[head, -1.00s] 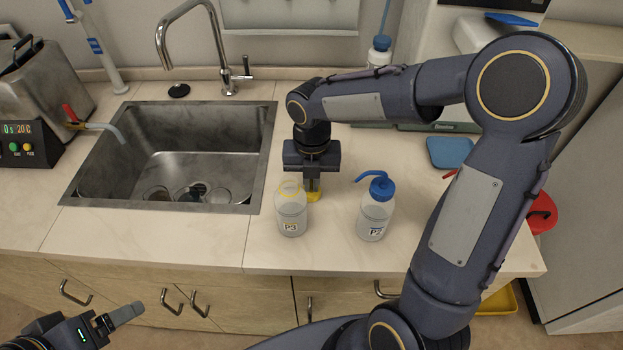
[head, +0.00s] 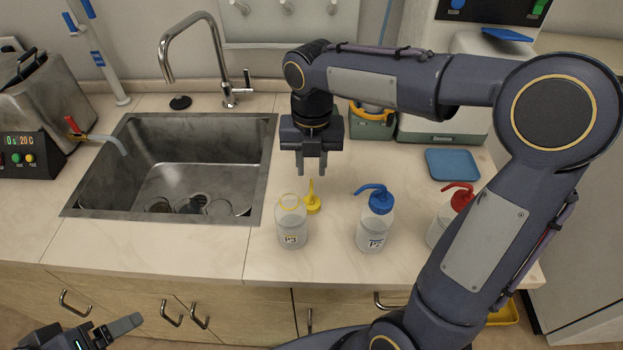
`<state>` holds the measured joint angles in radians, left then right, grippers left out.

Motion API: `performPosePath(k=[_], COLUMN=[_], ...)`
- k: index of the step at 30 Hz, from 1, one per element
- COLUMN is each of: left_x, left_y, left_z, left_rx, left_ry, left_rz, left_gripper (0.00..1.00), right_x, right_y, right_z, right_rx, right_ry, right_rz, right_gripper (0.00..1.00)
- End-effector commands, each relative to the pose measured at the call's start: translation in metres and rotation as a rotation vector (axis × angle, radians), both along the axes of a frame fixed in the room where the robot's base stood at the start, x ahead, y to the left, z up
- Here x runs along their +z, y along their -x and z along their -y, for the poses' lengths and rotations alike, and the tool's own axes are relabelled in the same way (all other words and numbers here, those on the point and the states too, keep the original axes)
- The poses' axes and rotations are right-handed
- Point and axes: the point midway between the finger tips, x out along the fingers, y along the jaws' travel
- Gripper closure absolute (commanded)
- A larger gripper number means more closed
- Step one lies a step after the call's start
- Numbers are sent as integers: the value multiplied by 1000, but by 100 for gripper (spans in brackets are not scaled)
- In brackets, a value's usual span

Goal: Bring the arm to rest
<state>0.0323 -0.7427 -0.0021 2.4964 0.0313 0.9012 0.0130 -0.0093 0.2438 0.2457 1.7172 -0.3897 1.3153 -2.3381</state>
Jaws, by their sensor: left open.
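My right arm reaches in from the right over the counter. Its right gripper (head: 311,172) points down with its two fingers apart and empty, above and behind the bottle labelled P3 (head: 292,228). A yellow nozzle cap (head: 313,203) stands on the counter just behind and to the right of that bottle, below the gripper fingers and apart from them. The bottle is upright, with a yellow ring at its uncapped top. My left gripper (head: 122,327) is at the lower left, in front of the cabinets, open and empty; its wrist is partly cut off.
A blue-capped bottle (head: 374,224) and a red-capped bottle (head: 440,230) stand to the right; my right arm partly hides the red-capped one. The sink (head: 180,155) and faucet (head: 211,50) are at left. A blue pad (head: 453,164) lies behind the bottles. A water bath (head: 32,115) stands far left.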

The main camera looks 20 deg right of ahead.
Motion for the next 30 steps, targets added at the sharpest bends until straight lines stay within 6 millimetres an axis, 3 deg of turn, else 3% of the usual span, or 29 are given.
performPosePath(k=[6, 14, 23, 30], left_x=[2, 6, 59, 82], left_y=[0, 0, 0, 0], left_z=[0, 0, 0, 0], left_rx=[0, 0, 0, 0], left_ry=[0, 0, 0, 0], left_rz=[0, 0, 0, 0], left_gripper=[20, 20, 20, 20], right_x=[27, 34, 87, 110], right_y=[-1, -1, -1, -1], right_z=[1, 1, 1, 1], right_rx=[-1, -1, -1, -1], right_ry=[0, 1, 1, 1], right_rz=[1, 0, 0, 0], right_gripper=[72, 72, 72, 72])
